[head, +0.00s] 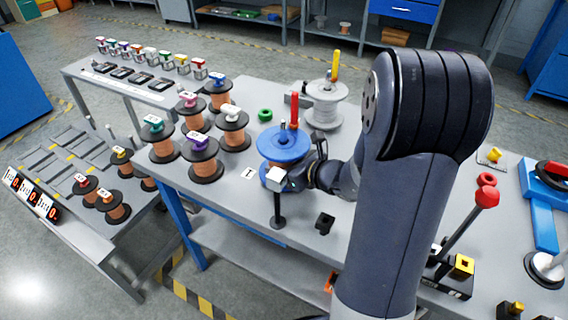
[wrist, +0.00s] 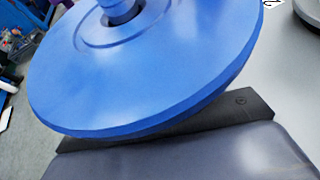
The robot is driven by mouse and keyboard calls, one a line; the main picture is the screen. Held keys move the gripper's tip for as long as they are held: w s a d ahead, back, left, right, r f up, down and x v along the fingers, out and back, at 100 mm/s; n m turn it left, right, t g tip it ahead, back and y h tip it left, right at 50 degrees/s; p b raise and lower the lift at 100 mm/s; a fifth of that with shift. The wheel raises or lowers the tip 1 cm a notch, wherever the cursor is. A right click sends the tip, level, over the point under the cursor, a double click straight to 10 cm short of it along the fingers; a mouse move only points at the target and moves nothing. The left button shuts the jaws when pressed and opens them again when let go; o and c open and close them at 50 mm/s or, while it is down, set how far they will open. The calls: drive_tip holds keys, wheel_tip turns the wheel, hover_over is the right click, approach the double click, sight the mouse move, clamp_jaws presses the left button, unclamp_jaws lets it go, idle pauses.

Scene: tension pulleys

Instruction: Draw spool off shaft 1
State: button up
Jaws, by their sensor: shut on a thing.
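A blue spool (head: 283,143) sits around a grey upright shaft (head: 283,127) near the front of the middle table, by a card marked 1 (head: 248,173). Its flange (wrist: 160,60) fills much of the wrist view, with the shaft (wrist: 118,10) coming up through its centre hole. My gripper (head: 299,178) is at the right side of this spool, shut on it below the upper flange. One dark finger (wrist: 245,104) shows beneath the flange in the wrist view. The actual contact and the spool's lower part are mostly hidden.
A red handle (head: 294,110) stands right behind the blue spool. A white block on a black post (head: 277,190) is close in front. A white spool (head: 325,104) with a yellow handle (head: 335,66) stands behind. Several copper spools (head: 164,150) crowd the left.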

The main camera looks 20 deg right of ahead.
sight(284, 120)
drive_tip(key=c, duration=0.9)
drive_tip(key=shift+r, duration=0.1)
clamp_jaws()
drive_tip(key=shift+r+p, duration=1.35)
drive_tip(key=shift+r, duration=0.6)
idle(0.5)
drive_tip(key=shift+r+p, duration=1.25)
drive_tip(key=shift+r, duration=0.35)
drive_tip(key=shift+r, duration=0.15)
drive_tip(key=shift+r+p, duration=1.25)
drive_tip(key=shift+r, duration=0.35)
drive_tip(key=shift+r+p, duration=1.25)
drive_tip(key=shift+r, duration=0.5)
